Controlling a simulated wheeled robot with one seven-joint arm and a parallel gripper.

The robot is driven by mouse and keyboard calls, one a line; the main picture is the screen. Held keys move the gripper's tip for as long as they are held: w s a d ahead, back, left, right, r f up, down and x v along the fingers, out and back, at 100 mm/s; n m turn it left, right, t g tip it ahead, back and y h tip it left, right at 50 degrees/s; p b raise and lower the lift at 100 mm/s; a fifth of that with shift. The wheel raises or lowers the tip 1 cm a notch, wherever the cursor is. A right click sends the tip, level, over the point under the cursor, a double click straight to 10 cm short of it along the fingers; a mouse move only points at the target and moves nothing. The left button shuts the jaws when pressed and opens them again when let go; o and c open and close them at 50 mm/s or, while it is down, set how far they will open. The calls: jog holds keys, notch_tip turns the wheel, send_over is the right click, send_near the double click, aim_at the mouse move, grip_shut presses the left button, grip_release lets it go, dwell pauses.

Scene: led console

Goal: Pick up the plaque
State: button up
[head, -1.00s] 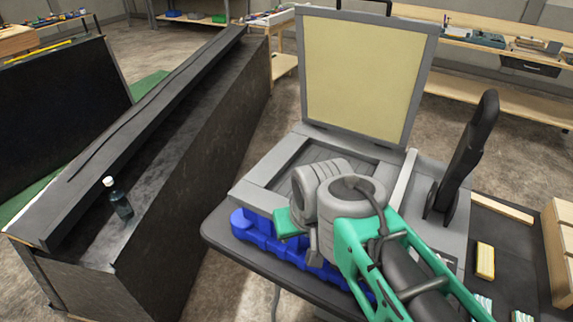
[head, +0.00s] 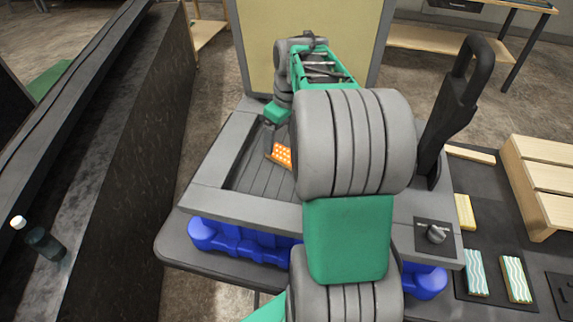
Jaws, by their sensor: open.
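A small orange plate with pale dots (head: 282,154), which looks like the plaque, is in the recess of the grey console (head: 215,198). Its right side is partly hidden behind my arm. My gripper (head: 269,124) is above the far part of the recess, beyond the orange plate and slightly left of it, apart from it in the picture. It is open and shows nothing between the fingers, though they are small and dark here.
The console's yellowish lid (head: 262,45) stands raised behind. A tall black handle (head: 450,110) rises at right, near a knob (head: 437,234). Two wavy-striped teal pieces (head: 477,272), a yellow block (head: 465,212) and a wooden crate (head: 545,170) lie further right.

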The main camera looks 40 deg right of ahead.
aim_at(289, 157)
jog(key=shift+n, duration=0.3)
jog(key=d+f, duration=0.1)
jog(key=d, duration=0.1)
jog(key=d+f, duration=0.1)
jog(key=d, duration=0.1)
jog(key=shift+w+f, duration=0.1)
jog(key=shift+f, duration=0.25)
jog(key=f, duration=0.2)
jog(key=f+p, duration=0.1)
jog(key=f, duration=0.1)
jog(key=w+f+p, duration=0.1)
jog(key=f, duration=0.2)
jog(key=shift+a, duration=0.25)
jog(key=shift+s+r, duration=0.1)
jog(key=shift+r, duration=0.05)
jog(key=c, duration=1.7)
